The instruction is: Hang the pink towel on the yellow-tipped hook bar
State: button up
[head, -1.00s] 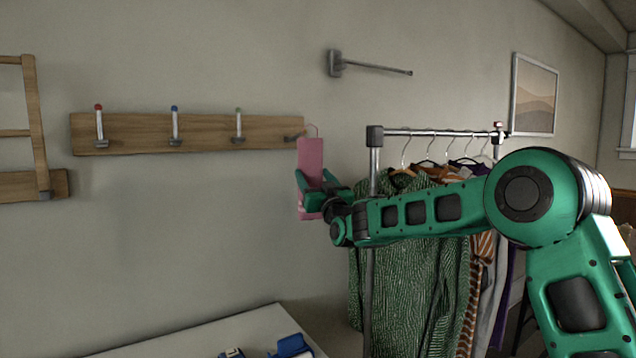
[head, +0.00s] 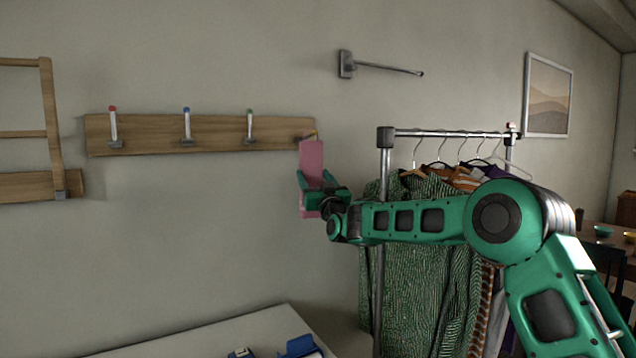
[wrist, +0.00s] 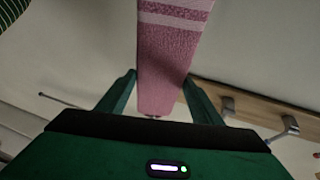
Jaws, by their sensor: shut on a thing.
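The pink towel (head: 312,160) hangs upright in my gripper (head: 314,190), which is shut on it. In the wrist view the towel (wrist: 172,60), with pale stripes, passes between the two fingers. The towel's top overlaps the right end of the wooden hook board (head: 215,137). A small yellowish bit, likely the yellow-tipped hook bar (head: 314,133), shows just above the towel; the rest is hidden behind it. I cannot tell whether the towel's loop is around the bar.
Red-tipped (head: 113,126), blue-tipped (head: 187,125) and green-tipped (head: 250,125) bars stand bare on the board. A clothes rack (head: 383,165) with garments is close on the right, beside my arm. A metal wall rod (head: 390,68) is above. A table (head: 215,340) is below.

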aim_at(310, 185)
jog(key=shift+w+a+f, duration=0.3)
jog(key=shift+w+a, duration=0.15)
jog(key=shift+w, duration=0.25)
jog(key=shift+w+a+f, duration=0.25)
jog(key=shift+w+a, duration=0.2)
jog(key=shift+w, duration=0.25)
jog(key=shift+w+a+f, duration=0.15)
jog(key=shift+f, duration=0.25)
jog(key=shift+a, duration=0.1)
jog(key=o, duration=1.3)
jog(key=shift+c, duration=0.2)
